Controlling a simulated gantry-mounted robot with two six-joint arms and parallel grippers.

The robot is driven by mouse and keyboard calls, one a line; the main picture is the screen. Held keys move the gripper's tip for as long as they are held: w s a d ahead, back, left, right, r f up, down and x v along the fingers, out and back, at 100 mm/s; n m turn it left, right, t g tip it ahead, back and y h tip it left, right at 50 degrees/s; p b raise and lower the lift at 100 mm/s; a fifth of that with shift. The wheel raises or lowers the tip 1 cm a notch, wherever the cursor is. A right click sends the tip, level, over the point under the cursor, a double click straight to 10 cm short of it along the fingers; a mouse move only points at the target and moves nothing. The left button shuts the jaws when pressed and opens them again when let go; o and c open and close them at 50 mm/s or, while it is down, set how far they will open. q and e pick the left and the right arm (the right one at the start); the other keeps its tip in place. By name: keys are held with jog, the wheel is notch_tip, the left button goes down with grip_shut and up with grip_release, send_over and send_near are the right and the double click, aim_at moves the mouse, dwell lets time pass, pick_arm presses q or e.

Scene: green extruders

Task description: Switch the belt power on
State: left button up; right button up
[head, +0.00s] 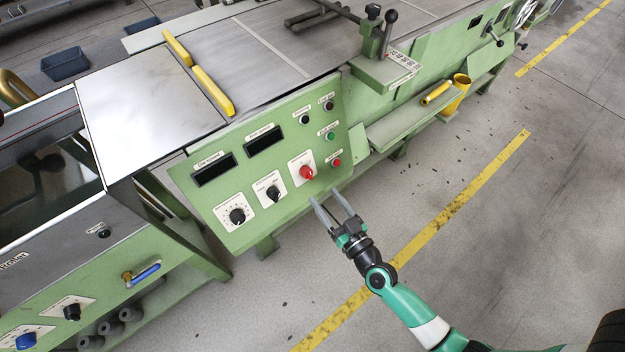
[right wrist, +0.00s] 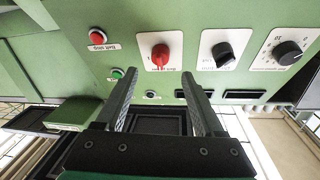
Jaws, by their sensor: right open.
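The green control panel (head: 290,215) faces me on the machine's front. A red rotary knob (head: 307,173) sits on a white plate in its lower right part. The knob also shows in the right wrist view (right wrist: 160,56), near upper centre; its label is too small to read surely. My right gripper (head: 325,196) is open and empty, its fingers pointing at the panel just below the knob in the head view. In the right wrist view the fingertips (right wrist: 158,80) frame the space just under the knob, apart from it. My left gripper is out of view.
A black selector (head: 273,193) and a black dial (head: 237,215) sit left of the red knob. A red button (head: 337,162) and a green button (head: 331,137) sit to its right. A green shelf (head: 415,118) juts out at the right. The floor in front is clear.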

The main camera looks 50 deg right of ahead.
aim_at(311, 178)
jog(key=b+x, duration=0.1)
jog(key=x, duration=0.6)
jog(key=shift+w, duration=0.25)
grip_shut()
